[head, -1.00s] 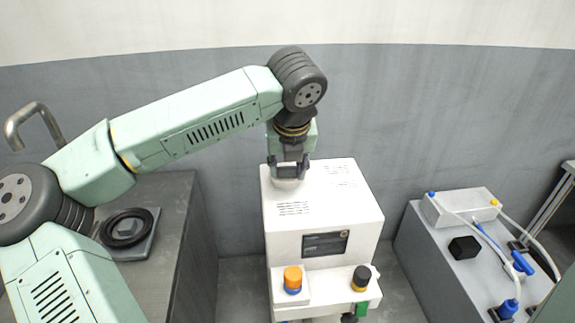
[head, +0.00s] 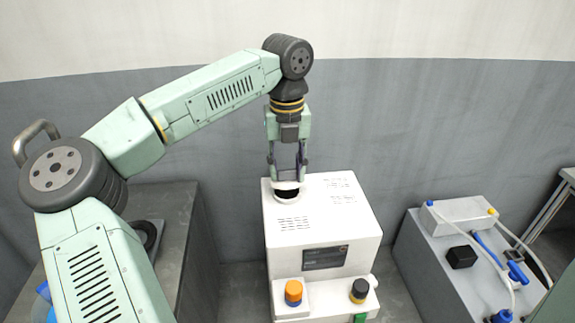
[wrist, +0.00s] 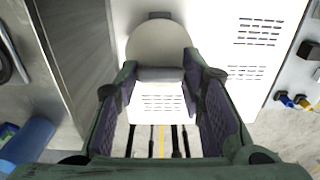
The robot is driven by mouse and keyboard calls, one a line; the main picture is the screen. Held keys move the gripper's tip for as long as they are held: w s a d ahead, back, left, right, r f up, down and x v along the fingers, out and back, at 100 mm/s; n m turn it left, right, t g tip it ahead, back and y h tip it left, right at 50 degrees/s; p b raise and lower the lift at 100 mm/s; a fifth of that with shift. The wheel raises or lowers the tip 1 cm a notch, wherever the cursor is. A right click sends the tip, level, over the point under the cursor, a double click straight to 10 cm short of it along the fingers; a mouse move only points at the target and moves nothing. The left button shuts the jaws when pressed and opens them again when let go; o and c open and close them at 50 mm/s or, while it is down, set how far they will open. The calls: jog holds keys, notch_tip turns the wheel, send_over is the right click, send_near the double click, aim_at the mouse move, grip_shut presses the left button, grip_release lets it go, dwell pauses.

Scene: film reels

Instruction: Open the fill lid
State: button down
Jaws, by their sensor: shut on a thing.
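The white machine (head: 345,215) stands in the middle of the head view with printed text on its top. Its fill lid (head: 286,184) is a white disc near the back left of that top, raised and tilted over a dark round opening (head: 287,195). In the wrist view the lid (wrist: 158,42) is a pale disc with a small dark hinge piece at its far edge and a grey bar at its near edge. My gripper (head: 287,174) points down, its fingers (wrist: 160,76) shut on that bar. The exact finger contact is partly hidden.
An orange knob (head: 293,291) and a black knob (head: 359,290) sit on the machine's front ledge. A grey bench (head: 425,250) with hoses and a black block (head: 461,257) stands at right. A dark cabinet (head: 185,220) stands at left; a wall is close behind.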

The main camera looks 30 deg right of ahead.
jog(key=shift+w+d+r+g+y, duration=0.25)
jog(key=shift+w+g+y, duration=0.15)
jog(key=shift+g, duration=0.35)
jog(key=shift+w+d+r+g+y, duration=0.2)
jog(key=shift+w+g+y, duration=0.15)
jog(key=shift+w+g, duration=0.3)
jog(key=shift+w+d+r+g+y, duration=0.15)
jog(key=shift+w+d+g+y, duration=0.15)
jog(key=shift+g, duration=0.5)
jog(key=shift+w, duration=0.15)
jog(key=c, duration=1)
grip_release()
jog(key=shift+c, duration=0.2)
jog(key=shift+a, duration=0.15)
